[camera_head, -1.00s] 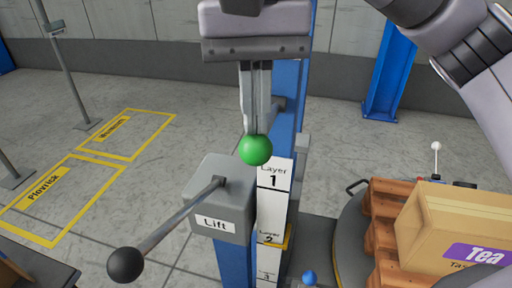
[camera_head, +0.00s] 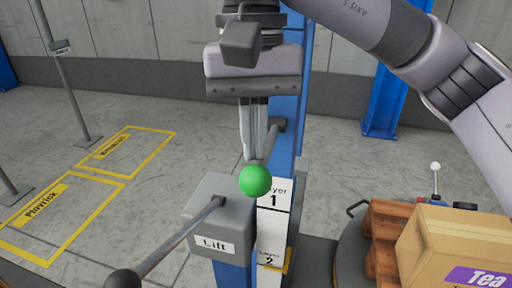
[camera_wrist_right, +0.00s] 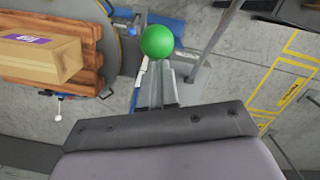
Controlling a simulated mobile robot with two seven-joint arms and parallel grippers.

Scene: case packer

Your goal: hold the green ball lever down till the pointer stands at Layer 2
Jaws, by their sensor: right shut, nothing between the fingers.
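The green ball (camera_head: 255,181) is on the end of a grey lever beside the blue post, in front of the Layer 1 label. My right gripper (camera_head: 253,160) is shut and empty, its fingers pointing down with the tips at the top of the ball. The right wrist view shows the green ball (camera_wrist_right: 157,42) right at the fingertips (camera_wrist_right: 157,64); contact looks likely. The layer scale (camera_head: 272,226) shows Layer 1 above Layer 2. A yellow edge (camera_head: 289,261) shows beside Layer 2; I cannot tell if it is the pointer. My left gripper is not in view.
A grey Lift box (camera_head: 222,215) with a black-knobbed rod (camera_head: 160,255) stands just left of the scale. A Tea carton (camera_head: 450,240) on a wooden pallet (camera_head: 383,225) is at the right. Yellow-marked floor areas at the left are clear.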

